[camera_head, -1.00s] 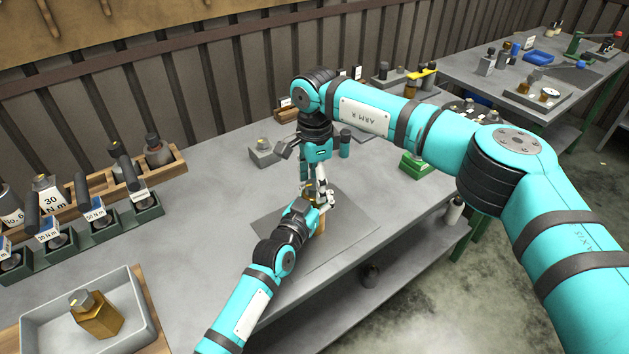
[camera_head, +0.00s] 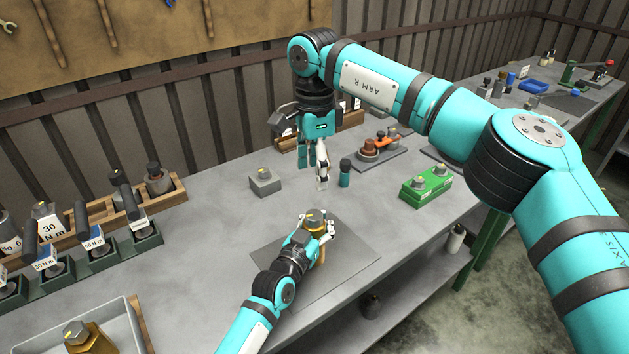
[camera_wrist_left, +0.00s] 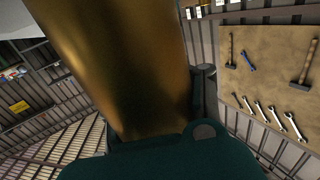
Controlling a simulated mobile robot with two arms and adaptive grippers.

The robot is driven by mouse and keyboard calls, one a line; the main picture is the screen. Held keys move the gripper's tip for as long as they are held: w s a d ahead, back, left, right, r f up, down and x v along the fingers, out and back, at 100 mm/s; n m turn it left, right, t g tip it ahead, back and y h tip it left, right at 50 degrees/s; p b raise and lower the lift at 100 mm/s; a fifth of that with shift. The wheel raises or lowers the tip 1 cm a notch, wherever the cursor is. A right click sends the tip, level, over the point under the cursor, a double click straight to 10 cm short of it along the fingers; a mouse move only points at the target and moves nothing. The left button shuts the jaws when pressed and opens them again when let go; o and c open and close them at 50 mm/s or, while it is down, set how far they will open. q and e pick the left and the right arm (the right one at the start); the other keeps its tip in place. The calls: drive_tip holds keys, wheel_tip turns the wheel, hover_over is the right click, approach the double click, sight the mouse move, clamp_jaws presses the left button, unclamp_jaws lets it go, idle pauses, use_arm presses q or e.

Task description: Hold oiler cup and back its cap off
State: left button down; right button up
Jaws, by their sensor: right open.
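The oiler cup (camera_head: 321,256), a brass body, stands upright over the grey mat. A hexagonal cap (camera_head: 315,215) with a grey top sits on its upper end; whether it is loosened I cannot tell. My left gripper (camera_head: 322,238) is shut around the cup from the left. In the left wrist view the brass cup (camera_wrist_left: 120,65) fills the upper middle, close against the dark gripper. My right gripper (camera_head: 314,178) is open and empty, pointing down above and behind the cup, apart from the cap.
The grey mat (camera_head: 352,258) lies under the cup. A grey block (camera_head: 265,184) stands to the left of my right gripper, a teal bottle (camera_head: 345,175) to its right. A green box (camera_head: 425,186) stands farther right. A tray (camera_head: 134,318) with another brass piece is at lower left.

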idle(0.3)
use_arm(q)
drive_tip(key=c, duration=0.8)
unclamp_jaws()
drive_tip(key=shift+o, duration=0.2)
drive_tip(key=shift+s, duration=0.15)
